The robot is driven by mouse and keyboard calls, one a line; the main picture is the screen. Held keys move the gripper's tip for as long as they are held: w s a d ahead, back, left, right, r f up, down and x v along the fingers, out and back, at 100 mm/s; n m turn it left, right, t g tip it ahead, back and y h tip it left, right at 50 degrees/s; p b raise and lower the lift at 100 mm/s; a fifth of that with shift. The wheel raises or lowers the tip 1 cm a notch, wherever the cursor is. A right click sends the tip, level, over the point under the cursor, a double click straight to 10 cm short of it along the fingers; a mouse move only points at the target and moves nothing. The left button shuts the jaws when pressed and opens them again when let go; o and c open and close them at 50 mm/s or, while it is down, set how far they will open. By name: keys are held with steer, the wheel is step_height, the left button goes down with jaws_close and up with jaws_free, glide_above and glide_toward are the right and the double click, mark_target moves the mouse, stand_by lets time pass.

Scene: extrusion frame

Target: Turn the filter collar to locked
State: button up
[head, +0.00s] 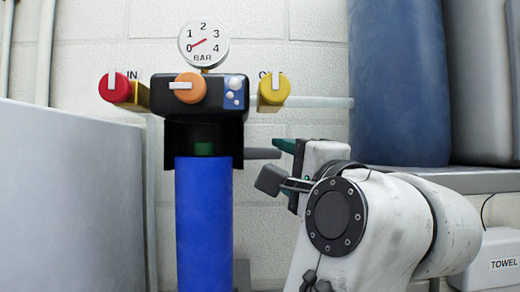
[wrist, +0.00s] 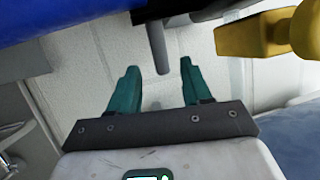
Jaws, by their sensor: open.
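The filter has a black collar (head: 224,150) around the top of its blue housing (head: 204,220), with a green mark in a window at the front. A grey handle (head: 262,154) sticks out to the right from the collar. My gripper (head: 285,147) is just right of the handle's end. In the wrist view the handle (wrist: 156,48) points down between the two teal fingers of my gripper (wrist: 160,76), with a visible space on each side. The fingers are open and hold nothing. The nearer finger is partly hidden in the head view.
Above the collar are a red knob (head: 114,88), an orange knob (head: 190,88), a yellow knob (head: 273,89) and a gauge (head: 203,45) reading near zero. A grey panel (head: 65,200) stands at left. A shelf (head: 450,180) with a blue container (head: 398,85) is at right.

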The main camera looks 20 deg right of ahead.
mark_target(267, 156)
steer(key=p+x, duration=0.2)
steer(key=x, duration=0.6)
steer(key=shift+w, duration=0.35)
jaws_close()
steer(key=shift+a, duration=0.1)
